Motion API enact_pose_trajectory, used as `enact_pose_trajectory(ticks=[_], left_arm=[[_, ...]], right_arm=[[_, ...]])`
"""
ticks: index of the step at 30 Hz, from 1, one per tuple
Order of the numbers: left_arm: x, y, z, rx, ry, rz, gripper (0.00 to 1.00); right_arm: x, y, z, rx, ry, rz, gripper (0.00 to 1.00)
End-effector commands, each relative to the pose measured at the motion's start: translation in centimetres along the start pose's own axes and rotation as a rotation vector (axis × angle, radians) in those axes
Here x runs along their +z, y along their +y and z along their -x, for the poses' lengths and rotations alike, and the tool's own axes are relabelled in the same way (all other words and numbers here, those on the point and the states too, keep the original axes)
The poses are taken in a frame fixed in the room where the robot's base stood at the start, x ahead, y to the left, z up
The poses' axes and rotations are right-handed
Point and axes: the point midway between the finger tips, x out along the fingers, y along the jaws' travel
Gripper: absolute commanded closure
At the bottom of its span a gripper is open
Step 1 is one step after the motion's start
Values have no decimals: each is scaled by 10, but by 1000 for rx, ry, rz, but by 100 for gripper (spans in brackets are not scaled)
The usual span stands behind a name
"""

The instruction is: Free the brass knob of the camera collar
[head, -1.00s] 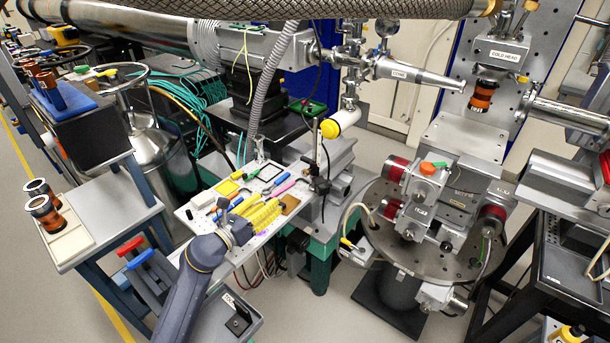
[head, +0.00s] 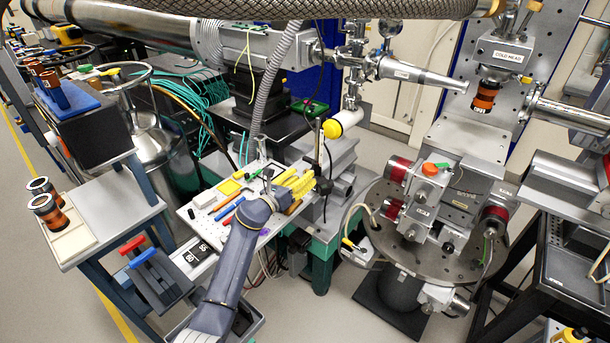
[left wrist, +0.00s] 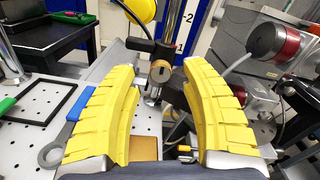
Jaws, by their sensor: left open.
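The brass knob (left wrist: 160,72) shows in the left wrist view as a small round brass face on the dark camera collar (left wrist: 150,47). The collar sits on an upright post; in the head view the post (head: 318,140) rises at the board's right edge. My left gripper (left wrist: 163,76) is open, its yellow ribbed fingers to either side of the knob in that picture. I cannot tell how far beyond the tips the knob lies. In the head view my left gripper (head: 308,181) is beside the collar, and the knob cannot be made out. My right gripper is out of view.
A perforated tool board (head: 196,214) lies under my left arm, with pens and tools on it. A yellow-capped cylinder (head: 332,128) is by the post. A round stage (head: 385,245) with red-ended motors stands to the right. A dark cable hangs near the collar.

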Motion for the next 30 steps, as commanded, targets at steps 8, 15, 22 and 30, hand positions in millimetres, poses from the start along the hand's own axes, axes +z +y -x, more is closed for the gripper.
enact_pose_trajectory(ticks=[8,15,22,30], left_arm=[[0,-1,-15,-1,0,-1,54],[0,0,-17,0,0,-1,54],[0,-1,-16,-1,0,-1,64],[0,0,-16,-1,0,-1,96]], right_arm=[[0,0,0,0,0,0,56],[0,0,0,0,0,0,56],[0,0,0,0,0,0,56],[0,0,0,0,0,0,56]])
